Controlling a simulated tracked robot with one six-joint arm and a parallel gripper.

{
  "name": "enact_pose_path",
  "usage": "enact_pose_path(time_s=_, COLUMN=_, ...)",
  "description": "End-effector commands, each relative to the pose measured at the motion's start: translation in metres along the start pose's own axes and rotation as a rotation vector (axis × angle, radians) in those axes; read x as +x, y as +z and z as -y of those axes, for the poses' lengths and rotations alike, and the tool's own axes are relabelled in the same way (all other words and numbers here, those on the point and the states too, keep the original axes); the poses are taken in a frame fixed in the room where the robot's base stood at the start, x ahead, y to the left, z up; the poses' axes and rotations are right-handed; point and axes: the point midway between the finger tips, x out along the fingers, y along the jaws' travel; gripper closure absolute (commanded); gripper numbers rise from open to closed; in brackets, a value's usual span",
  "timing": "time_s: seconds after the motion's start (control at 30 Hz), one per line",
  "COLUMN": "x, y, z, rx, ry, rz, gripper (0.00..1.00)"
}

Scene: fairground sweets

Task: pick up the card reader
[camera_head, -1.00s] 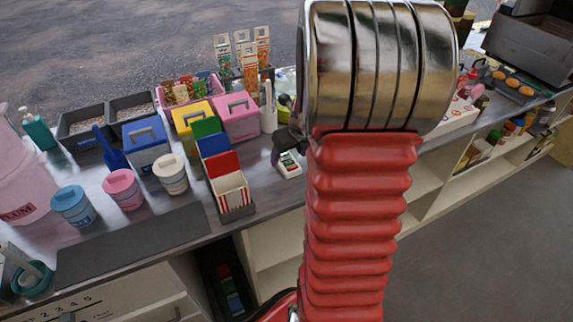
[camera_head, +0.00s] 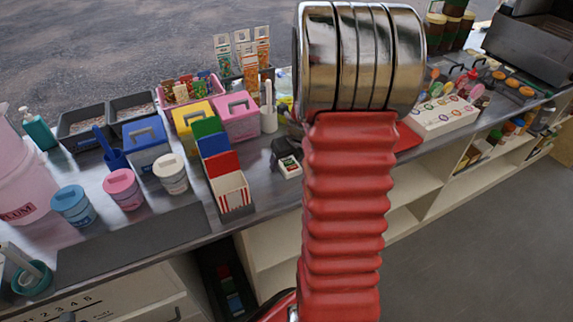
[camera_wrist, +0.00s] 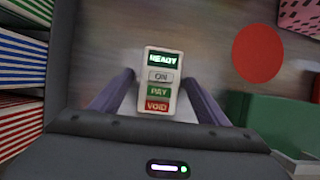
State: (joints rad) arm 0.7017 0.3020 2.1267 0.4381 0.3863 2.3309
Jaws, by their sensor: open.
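The card reader (camera_head: 289,168) is a small pale device lying on the metal counter, right of the paper bag holder. In the wrist view the card reader (camera_wrist: 151,67) shows a lit READY screen above ON, PAY and VOID keys. My gripper (camera_wrist: 158,77) is open, with one dark finger on each side of the reader and a gap on both sides. Its fingers look apart from the reader; their height above the counter is hard to tell. In the head view my red arm hides most of the gripper.
Striped paper bags (camera_wrist: 20,85) in a dark holder (camera_head: 237,213) stand close on the left. A red disc (camera_wrist: 258,53) and a green object (camera_wrist: 262,117) lie to the right. A pink spotted box (camera_wrist: 300,15) is at the upper right. Bare counter surrounds the reader.

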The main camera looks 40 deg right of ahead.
Motion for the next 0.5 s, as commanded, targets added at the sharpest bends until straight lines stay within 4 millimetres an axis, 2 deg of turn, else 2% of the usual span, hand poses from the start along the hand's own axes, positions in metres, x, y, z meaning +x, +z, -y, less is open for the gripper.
enact_pose_path(time_s=0.07, x=-0.0001, y=0.0, z=0.0, rx=0.0, ry=0.0, rz=0.0, gripper=0.35)
enact_pose_path(time_s=0.5, x=-0.0001, y=0.0, z=0.0, rx=0.0, ry=0.0, rz=0.0, gripper=0.66)
